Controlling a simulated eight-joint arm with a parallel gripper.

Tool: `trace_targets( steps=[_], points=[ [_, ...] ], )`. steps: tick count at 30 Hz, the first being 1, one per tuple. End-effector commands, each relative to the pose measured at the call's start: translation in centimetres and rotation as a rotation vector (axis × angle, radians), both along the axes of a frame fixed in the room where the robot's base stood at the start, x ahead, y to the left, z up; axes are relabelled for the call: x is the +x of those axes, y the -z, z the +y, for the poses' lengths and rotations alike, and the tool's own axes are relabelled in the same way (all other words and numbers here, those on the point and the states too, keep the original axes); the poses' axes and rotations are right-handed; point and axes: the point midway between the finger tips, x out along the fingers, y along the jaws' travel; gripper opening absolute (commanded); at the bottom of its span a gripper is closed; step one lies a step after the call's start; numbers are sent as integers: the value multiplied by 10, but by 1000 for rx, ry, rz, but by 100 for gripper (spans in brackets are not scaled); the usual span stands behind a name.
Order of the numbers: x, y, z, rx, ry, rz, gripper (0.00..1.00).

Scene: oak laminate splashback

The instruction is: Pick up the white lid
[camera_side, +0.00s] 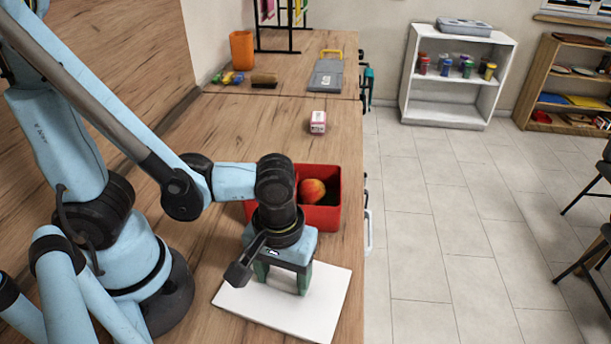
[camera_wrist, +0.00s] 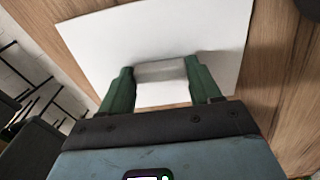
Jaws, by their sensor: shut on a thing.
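The white lid (camera_side: 318,312) is a flat, rectangular white panel at the front of the wooden counter. In the wrist view the lid (camera_wrist: 105,45) fills the upper middle, with a pale raised block (camera_wrist: 160,71) near its centre that looks like its handle. My gripper (camera_side: 283,277) points down over the lid. Its green fingers, also seen in the wrist view (camera_wrist: 160,80), are shut on this block from both sides. The lid appears to lie flat on the counter.
A red open box (camera_side: 322,215) holding an orange-red fruit (camera_side: 312,190) stands just behind my gripper. A small pink-and-white box (camera_side: 318,122) sits farther back. An orange cup (camera_side: 242,50) and grey case (camera_side: 326,75) are at the far end. The counter's right edge is close to the lid.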

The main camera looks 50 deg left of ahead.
Motion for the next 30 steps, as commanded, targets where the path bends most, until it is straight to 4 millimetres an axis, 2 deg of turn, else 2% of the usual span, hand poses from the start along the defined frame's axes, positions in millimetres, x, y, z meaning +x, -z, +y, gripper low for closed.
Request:
trace_targets(
  steps=[8, 15, 30],
  points=[
    [0, -13, 0, -1, 0, 1, 33],
    [-1, -41, 0, -1, 1, 2, 33],
    [-77, -90, -39, -1, 10, 2, 33]
  ],
)
